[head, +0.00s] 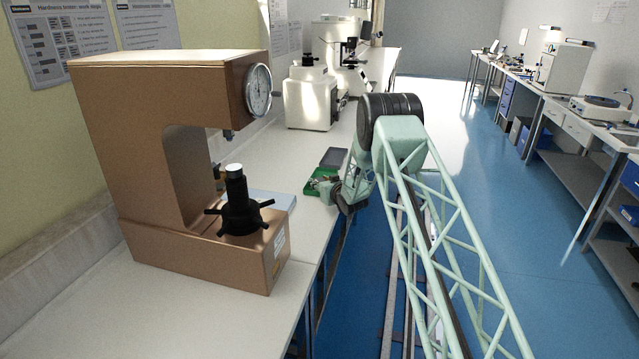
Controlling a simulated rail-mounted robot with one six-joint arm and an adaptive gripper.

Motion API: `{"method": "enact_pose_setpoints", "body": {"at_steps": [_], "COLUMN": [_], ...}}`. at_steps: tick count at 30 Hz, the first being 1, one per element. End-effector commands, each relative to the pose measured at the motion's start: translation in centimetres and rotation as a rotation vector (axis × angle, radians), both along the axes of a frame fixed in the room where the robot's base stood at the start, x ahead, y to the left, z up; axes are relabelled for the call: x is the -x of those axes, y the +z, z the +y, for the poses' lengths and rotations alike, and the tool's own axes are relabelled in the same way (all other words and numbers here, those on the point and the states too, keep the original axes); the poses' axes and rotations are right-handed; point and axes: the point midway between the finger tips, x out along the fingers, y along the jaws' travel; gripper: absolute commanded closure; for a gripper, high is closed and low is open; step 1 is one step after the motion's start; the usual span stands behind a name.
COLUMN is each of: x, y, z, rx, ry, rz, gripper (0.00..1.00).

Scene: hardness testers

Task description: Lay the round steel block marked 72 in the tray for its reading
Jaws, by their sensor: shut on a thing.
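My gripper (322,183) is small in the head view, low over a green tray or mat (313,189) near the bench's front edge. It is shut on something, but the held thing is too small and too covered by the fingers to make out. No round steel block or 72 mark can be read in this view. A dark grey tray (333,156) lies just behind the green one. I cannot tell which of these is the tray for the reading.
A large brown hardness tester (170,120) with a dial and a black spindle (238,205) stands at the near left. A pale blue flat thing (272,200) lies beside it. White testers (311,100) stand farther back. The near bench front (200,315) is clear.

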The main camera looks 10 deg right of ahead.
Motion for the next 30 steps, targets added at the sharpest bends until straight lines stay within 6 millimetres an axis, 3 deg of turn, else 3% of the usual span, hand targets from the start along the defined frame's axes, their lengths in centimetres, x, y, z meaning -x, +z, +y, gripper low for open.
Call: {"method": "enact_pose_setpoints", "body": {"at_steps": [1,3,4,6,30], "x": [0.75,0.76,0.78,0.78,0.79], "y": [-2.19,-2.16,-2.25,-2.26,-1.38], "z": [-0.13,-0.15,-0.14,-0.15,-0.41], "rx": [-0.001,-0.001,-0.001,-0.001,-0.002], "ry": [-0.003,-0.003,-0.003,-0.003,-0.007], "rz": [0.029,0.029,0.030,0.030,0.030], "gripper": [0.86,0.86,0.68,0.64,0.64]}}
